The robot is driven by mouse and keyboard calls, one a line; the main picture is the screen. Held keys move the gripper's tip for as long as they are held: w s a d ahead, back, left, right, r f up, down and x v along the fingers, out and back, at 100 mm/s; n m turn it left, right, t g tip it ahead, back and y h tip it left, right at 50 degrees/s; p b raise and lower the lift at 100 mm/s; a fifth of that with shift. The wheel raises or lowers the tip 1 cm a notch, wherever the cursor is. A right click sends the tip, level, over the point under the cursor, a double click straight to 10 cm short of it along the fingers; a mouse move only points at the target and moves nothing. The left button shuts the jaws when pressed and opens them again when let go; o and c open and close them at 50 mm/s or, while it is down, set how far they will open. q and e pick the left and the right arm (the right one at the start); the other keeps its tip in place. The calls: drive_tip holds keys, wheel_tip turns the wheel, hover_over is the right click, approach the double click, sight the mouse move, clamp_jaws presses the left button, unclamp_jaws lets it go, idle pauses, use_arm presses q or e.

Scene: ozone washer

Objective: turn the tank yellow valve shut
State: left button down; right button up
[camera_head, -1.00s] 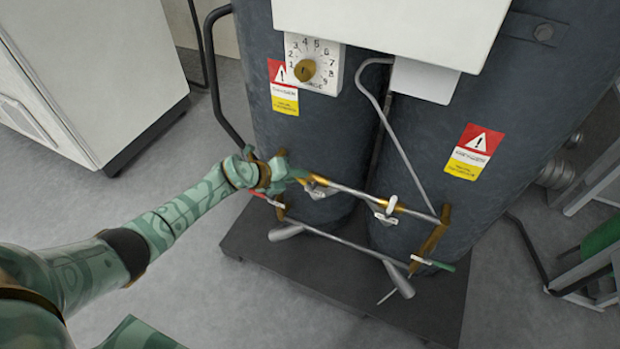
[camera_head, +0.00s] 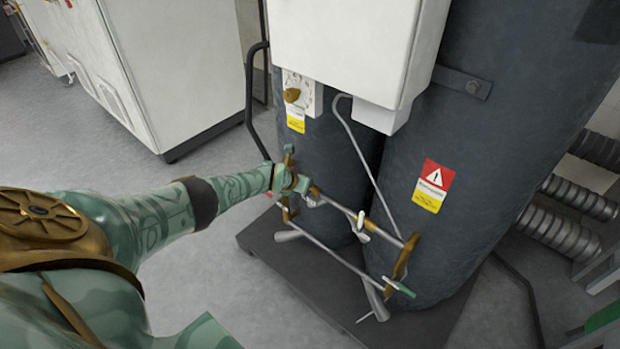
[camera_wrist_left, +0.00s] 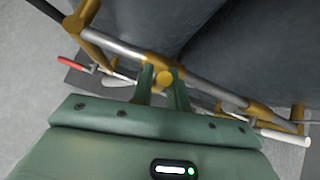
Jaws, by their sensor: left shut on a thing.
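Two dark tanks (camera_head: 470,175) stand side by side with a pipe frame of steel tubes and brass-yellow fittings low on their front. My left gripper (camera_head: 300,184) is at the left end of the upper pipe (camera_head: 335,203). In the left wrist view, the left gripper (camera_wrist_left: 163,82) has its two green fingers on either side of a small yellow valve part (camera_wrist_left: 163,76) at the pipe, shut on it. The hand hides most of this part in the head view, so its turn angle cannot be told. My right gripper is not in view.
A white lever (camera_head: 361,221) sits on the upper pipe, and a green handle (camera_head: 402,289) is at the lower right. A red handle (camera_wrist_left: 72,63) shows in the wrist view. A white box (camera_head: 345,45) overhangs the tanks. Open floor (camera_head: 215,265) lies left of the dark base.

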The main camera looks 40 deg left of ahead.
use_arm(q)
drive_tip(key=shift+d+r+p, duration=0.1)
drive_tip(key=shift+p, duration=0.2)
drive_tip(key=shift+d+y, duration=0.1)
drive_tip(key=shift+y, duration=0.3)
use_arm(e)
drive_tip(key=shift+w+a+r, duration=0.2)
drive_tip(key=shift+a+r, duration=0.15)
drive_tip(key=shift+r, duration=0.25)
use_arm(q)
drive_tip(key=shift+s+f, duration=0.1)
drive_tip(key=shift+f, duration=0.1)
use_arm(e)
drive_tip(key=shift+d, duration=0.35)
use_arm(q)
drive_tip(key=c, duration=1.4)
unclamp_jaws()
drive_tip(key=shift+o, duration=0.2)
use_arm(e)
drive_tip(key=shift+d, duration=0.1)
use_arm(q)
drive_tip(key=shift+r, duration=0.1)
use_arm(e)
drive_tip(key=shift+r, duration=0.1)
